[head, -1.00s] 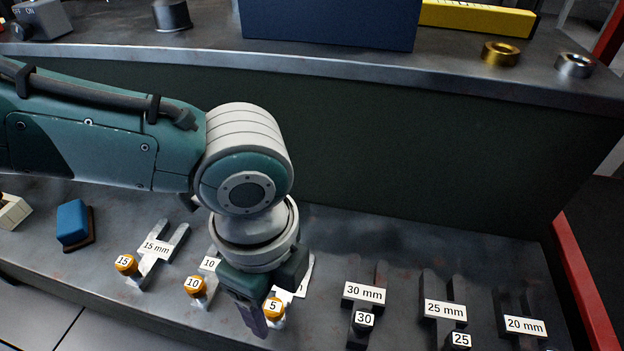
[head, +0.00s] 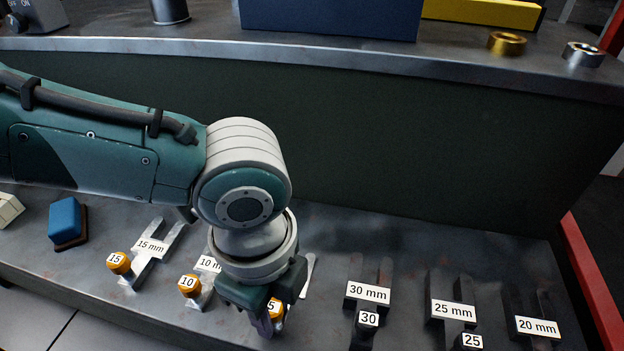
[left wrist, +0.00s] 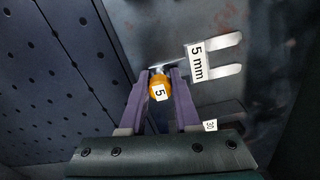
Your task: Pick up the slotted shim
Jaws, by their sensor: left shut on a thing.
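The slotted shim labelled 5 mm (left wrist: 219,56) shows in the left wrist view, with two pale prongs and an orange knob (left wrist: 160,86) marked 5. My left gripper (left wrist: 162,76) is shut on that knob, one purple finger on each side. In the head view my left gripper (head: 266,318) hides most of this shim; part of the knob (head: 275,309) shows between the fingers. I cannot tell whether the shim touches the bench. My right gripper is not in view.
Other slotted shims lie in the row: 15 mm (head: 150,249), 10 mm (head: 207,266), 30 mm (head: 368,293), 25 mm (head: 453,311) and 20 mm (head: 537,327). A blue block (head: 66,221) sits at left. A raised shelf (head: 400,68) runs behind.

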